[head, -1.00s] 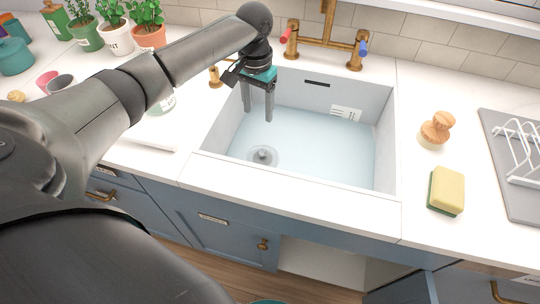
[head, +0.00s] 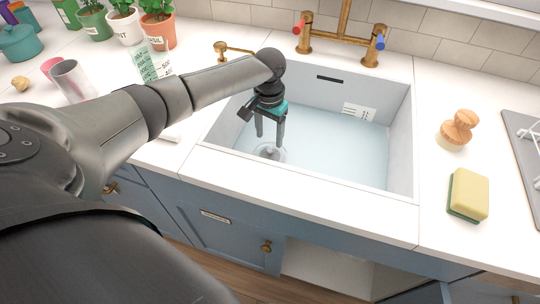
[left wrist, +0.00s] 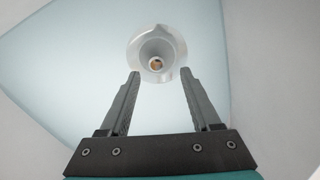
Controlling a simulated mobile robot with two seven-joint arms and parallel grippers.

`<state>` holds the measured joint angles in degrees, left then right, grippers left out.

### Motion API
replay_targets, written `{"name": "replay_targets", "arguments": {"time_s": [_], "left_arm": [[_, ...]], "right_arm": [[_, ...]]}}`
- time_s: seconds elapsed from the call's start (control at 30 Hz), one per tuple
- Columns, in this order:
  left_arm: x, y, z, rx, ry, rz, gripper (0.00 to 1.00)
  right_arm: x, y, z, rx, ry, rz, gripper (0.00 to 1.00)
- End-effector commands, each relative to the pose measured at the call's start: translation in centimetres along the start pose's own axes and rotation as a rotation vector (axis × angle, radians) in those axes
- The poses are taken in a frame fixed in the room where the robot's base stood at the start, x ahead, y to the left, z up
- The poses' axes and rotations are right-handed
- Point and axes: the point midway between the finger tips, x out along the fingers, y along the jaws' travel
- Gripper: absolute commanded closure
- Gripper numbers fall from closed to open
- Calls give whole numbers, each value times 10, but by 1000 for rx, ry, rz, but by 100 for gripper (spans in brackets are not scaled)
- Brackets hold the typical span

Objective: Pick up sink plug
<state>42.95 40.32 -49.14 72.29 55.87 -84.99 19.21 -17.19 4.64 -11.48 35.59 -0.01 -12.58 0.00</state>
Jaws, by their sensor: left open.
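The sink plug (left wrist: 156,58) is a small round grey piece with an orange-brown centre, seated at the drain in the left wrist view. In the head view the plug (head: 268,153) shows at the left front of the basin floor, partly behind my fingers. My left gripper (head: 269,148) is inside the sink, pointing down with its fingertips near the plug. In the left wrist view the left gripper (left wrist: 159,73) is open and empty, and the plug lies beyond the gap between the fingertips. My right gripper is not in view.
The white sink (head: 402,140) has walls around my gripper. A brass tap (head: 341,30) stands behind it. A yellow sponge (head: 468,194) and a wooden brush (head: 457,130) lie on the right counter. A metal cup (head: 72,80) and potted plants (head: 158,28) are at the left.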

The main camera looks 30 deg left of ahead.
Motion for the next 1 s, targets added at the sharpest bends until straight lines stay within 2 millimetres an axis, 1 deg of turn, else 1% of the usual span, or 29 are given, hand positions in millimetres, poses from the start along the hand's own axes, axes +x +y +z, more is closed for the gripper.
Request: {"name": "replay_targets", "arguments": {"time_s": [0.03, 0.13, 0.23, 0.3, 0.5, 0.63, 1.0], "left_arm": [[10, 2, 2, 1, -4, 0, 36], [26, 5, 5, 0, -4, 0, 36], [40, 5, 4, -1, -3, 0, 36], [43, 5, 4, 0, -2, 1, 36], [42, 5, 4, 0, -1, 1, 37], [42, 5, 4, 0, -1, 0, 52], [42, 5, 4, 0, -2, 0, 93]], "right_arm": [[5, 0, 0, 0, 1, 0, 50], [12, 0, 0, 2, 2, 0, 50], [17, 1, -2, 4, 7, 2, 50], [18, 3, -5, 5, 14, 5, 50], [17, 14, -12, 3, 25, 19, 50], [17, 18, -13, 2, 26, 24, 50], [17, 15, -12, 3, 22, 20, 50]]}}
